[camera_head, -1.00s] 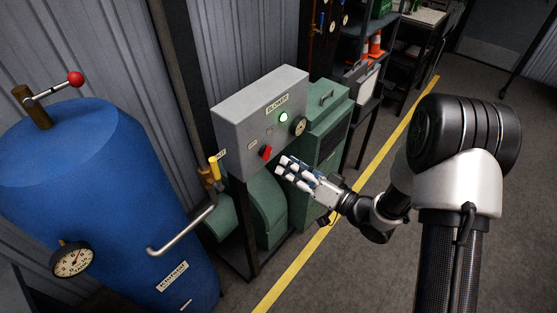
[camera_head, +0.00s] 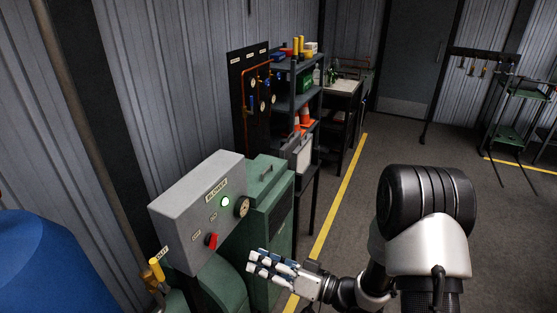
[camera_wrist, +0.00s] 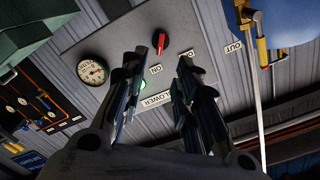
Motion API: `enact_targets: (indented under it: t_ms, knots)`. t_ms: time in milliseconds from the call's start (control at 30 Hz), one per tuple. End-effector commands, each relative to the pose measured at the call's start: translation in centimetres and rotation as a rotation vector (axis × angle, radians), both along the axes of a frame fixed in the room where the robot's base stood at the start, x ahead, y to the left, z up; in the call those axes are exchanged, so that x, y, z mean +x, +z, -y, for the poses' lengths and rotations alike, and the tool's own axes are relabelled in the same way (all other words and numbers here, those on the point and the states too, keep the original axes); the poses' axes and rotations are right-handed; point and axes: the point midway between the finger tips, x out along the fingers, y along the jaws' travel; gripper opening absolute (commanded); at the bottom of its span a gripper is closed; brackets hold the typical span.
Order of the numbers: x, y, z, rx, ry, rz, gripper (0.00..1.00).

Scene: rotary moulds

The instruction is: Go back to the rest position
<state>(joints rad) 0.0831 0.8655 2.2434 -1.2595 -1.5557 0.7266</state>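My gripper (camera_head: 254,262) is in front of the grey blower control box (camera_head: 172,215), to the right of its red switch (camera_head: 212,241). In the wrist view the two fingers (camera_wrist: 158,85) stand apart with nothing between them. The box carries a lit green lamp (camera_head: 225,202) and a round gauge (camera_head: 243,208). In the wrist view the red switch (camera_wrist: 160,40) lies beyond the fingertips, and the gauge (camera_wrist: 92,69) is to the left. I cannot tell the exact gap between gripper and box.
A green cabinet (camera_head: 268,205) stands beside the box. A blue tank (camera_head: 40,265) is at the lower left, and a yellow-handled valve (camera_head: 156,269) is below the box. Shelves (camera_head: 300,100) stand further back. Floor right of the yellow line (camera_head: 340,205) is mostly clear.

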Motion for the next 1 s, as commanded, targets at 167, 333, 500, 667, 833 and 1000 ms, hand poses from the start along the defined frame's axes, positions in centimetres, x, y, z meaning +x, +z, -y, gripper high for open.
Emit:
enact_targets:
  t_ms: [167, 333, 500, 667, 833, 1000]
  knots:
    - [2.5, 0.8, 1.0, -0.162, -0.083, 0.069, 0.28]
    - [7.0, 3.3, 5.5, -0.502, -0.293, 0.159, 0.28]
    - [8.1, 7.2, 12.3, -0.804, -0.519, 0.145, 0.28]
    - [4.9, 11.0, 18.4, -1.007, -0.695, 0.035, 0.28]
    - [-2.4, 13.4, 22.6, -1.130, -0.795, -0.161, 0.28]
    - [-11.7, 13.9, 23.1, -1.163, -0.776, -0.380, 0.28]
